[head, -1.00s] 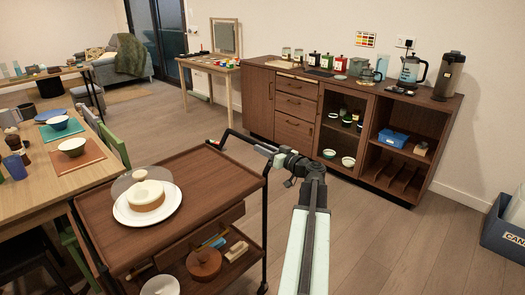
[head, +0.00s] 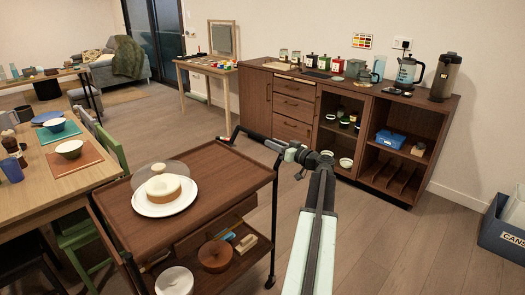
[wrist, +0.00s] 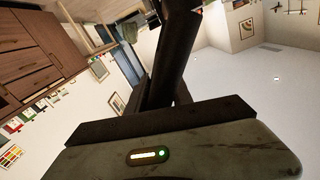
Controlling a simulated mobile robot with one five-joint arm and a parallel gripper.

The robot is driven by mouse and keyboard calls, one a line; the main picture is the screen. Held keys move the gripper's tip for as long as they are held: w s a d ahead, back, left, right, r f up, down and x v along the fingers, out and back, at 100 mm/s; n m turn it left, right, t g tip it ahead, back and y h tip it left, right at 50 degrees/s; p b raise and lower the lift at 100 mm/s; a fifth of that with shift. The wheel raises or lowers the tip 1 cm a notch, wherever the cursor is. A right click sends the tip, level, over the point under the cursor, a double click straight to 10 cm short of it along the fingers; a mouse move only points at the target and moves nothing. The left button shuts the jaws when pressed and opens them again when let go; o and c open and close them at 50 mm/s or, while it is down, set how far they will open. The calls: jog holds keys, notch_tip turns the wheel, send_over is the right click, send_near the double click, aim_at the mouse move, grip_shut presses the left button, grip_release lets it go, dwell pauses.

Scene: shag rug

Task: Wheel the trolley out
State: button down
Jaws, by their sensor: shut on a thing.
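The trolley (head: 228,166) is a brown wooden two-tier cart with a black frame, in the lower middle of the head view. Its black handle (head: 239,131) rises at the far right end. My gripper (head: 280,149) is shut on the handle near its right side. In the wrist view a dark bar, which looks like the handle (wrist: 178,50), runs up from between the jaws. The lower tier holds a white pot (head: 175,281), a brown round pot (head: 214,257) and small items.
A dining table (head: 35,170) with bowls stands left of the trolley, with a green chair (head: 80,238) close by. A wooden sideboard (head: 292,108) stands along the back wall. A dark blue bin (head: 496,243) is at the right edge. Open floor (head: 400,245) lies right of the trolley.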

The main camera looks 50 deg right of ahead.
jog(key=shift+s+d+f, duration=0.1)
jog(key=shift+s+d, duration=0.05)
jog(key=shift+d, duration=0.85)
jog(key=c, duration=1.3)
grip_release()
jog(key=s, duration=0.7)
jog(key=shift+s+a, duration=0.25)
jog(key=shift+s, duration=0.1)
